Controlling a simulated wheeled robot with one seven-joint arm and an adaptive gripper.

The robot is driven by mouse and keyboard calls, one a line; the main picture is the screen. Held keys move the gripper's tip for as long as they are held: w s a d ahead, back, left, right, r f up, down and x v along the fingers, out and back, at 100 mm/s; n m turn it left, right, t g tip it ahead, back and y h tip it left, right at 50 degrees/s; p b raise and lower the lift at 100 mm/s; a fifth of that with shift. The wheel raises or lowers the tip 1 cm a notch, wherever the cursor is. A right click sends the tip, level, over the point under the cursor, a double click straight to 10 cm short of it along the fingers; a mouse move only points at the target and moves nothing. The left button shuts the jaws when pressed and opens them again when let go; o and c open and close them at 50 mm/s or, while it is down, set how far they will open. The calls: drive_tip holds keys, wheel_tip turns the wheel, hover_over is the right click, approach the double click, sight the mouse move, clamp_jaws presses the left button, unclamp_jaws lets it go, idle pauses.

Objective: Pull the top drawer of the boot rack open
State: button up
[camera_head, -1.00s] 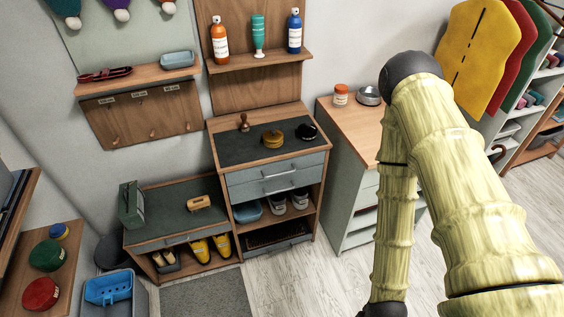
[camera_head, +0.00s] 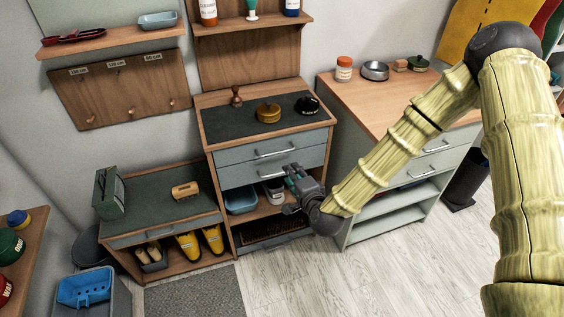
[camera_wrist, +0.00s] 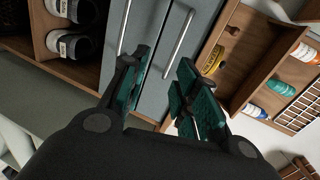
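The wooden cabinet with two grey-blue drawers (camera_head: 205,117), which I take as the boot rack, stands in the middle. Its top drawer (camera_head: 236,157) is shut, with a silver bar handle (camera_head: 275,150). That handle also shows in the wrist view (camera_wrist: 178,48). The second drawer (camera_head: 236,175) below is also shut and has its own handle (camera_wrist: 124,26). My gripper (camera_head: 291,174) is in front of the right part of the drawers, empty. In the wrist view its teal-padded fingers (camera_wrist: 164,92) are open and apart, with the top handle ahead between them; contact cannot be told.
A brass tin (camera_head: 268,113), a stamp and a dark item stand on the cabinet top. A low bench (camera_head: 122,240) with yellow boots is left. A grey-green drawer unit (camera_head: 388,213) stands right, near my arm. The floor (camera_head: 290,280) in front is clear.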

sight(282, 152)
drive_tip(key=shift+m+t, duration=0.4)
drive_tip(key=x, duration=0.4)
drive_tip(key=r+x, duration=0.1)
drive_tip(key=x, duration=0.3)
drive_tip(key=r+p+x, duration=0.1)
drive_tip(key=x, duration=0.3)
drive_tip(key=shift+w+d, duration=0.15)
drive_tip(key=shift+w, duration=0.1)
clamp_jaws()
